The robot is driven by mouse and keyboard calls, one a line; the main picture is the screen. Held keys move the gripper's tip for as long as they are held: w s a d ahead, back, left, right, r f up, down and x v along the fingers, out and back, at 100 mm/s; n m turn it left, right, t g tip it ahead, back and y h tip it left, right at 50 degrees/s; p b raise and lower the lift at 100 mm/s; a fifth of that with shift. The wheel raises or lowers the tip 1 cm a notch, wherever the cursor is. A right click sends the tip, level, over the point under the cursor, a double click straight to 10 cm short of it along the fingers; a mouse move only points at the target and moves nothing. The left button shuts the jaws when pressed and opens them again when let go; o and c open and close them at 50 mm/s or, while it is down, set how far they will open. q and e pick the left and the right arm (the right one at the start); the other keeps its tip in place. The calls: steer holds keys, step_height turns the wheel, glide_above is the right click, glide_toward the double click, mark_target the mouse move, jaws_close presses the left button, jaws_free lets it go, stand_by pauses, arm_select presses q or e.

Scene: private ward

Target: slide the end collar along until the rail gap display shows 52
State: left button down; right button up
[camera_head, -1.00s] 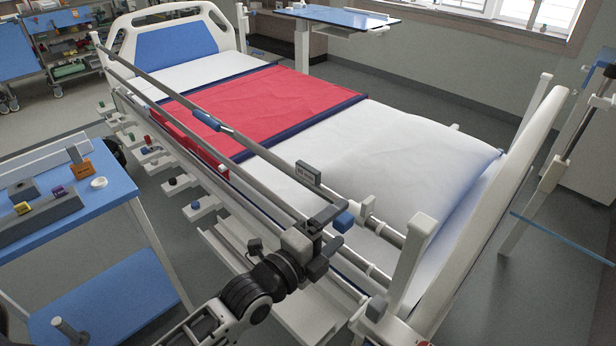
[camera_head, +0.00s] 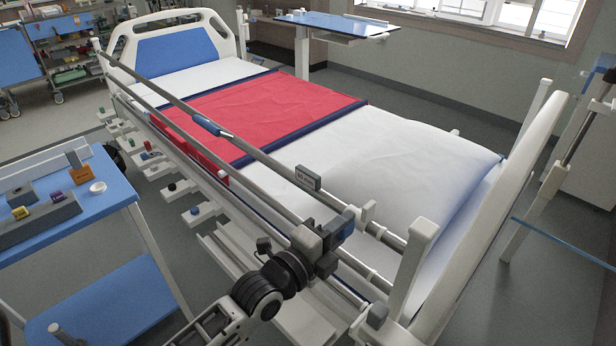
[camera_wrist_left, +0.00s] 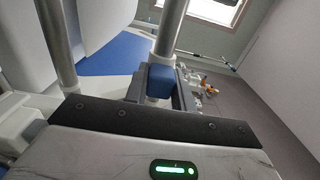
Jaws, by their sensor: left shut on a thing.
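The rail gap display (camera_head: 307,177) is a small dark box on the upper bed rail; its digits are too small to read surely. The blue end collar (camera_head: 346,228) sits on the rail to the right of and below the display, partly covered by my left gripper (camera_head: 330,243). In the left wrist view the blue collar (camera_wrist_left: 160,78) is on the metal rail just beyond the gripper's dark edge. My left gripper is shut on the collar; the finger contact is largely hidden. My right gripper is not in view.
The upper rail (camera_head: 258,153) runs along the bed and carries a blue sleeve (camera_head: 206,125) farther up. A white end post (camera_head: 417,255) stands close right of my gripper. A blue-topped cart (camera_head: 100,190) is at left. Small coloured knobs line the bed's near side.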

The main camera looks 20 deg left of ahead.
mark_target(362, 231)
arm_select(q)
steer(key=shift+d, duration=0.1)
steer(key=shift+s+d+p, duration=0.25)
steer(key=shift+s+d, duration=0.05)
steer(key=shift+d, duration=0.35)
steer(key=shift+s+d+p, duration=0.25)
steer(key=shift+d, duration=0.4)
stand_by(0.4)
steer(key=c, duration=1.5)
jaws_free()
steer(key=o, duration=0.7)
steer(key=shift+c, duration=0.2)
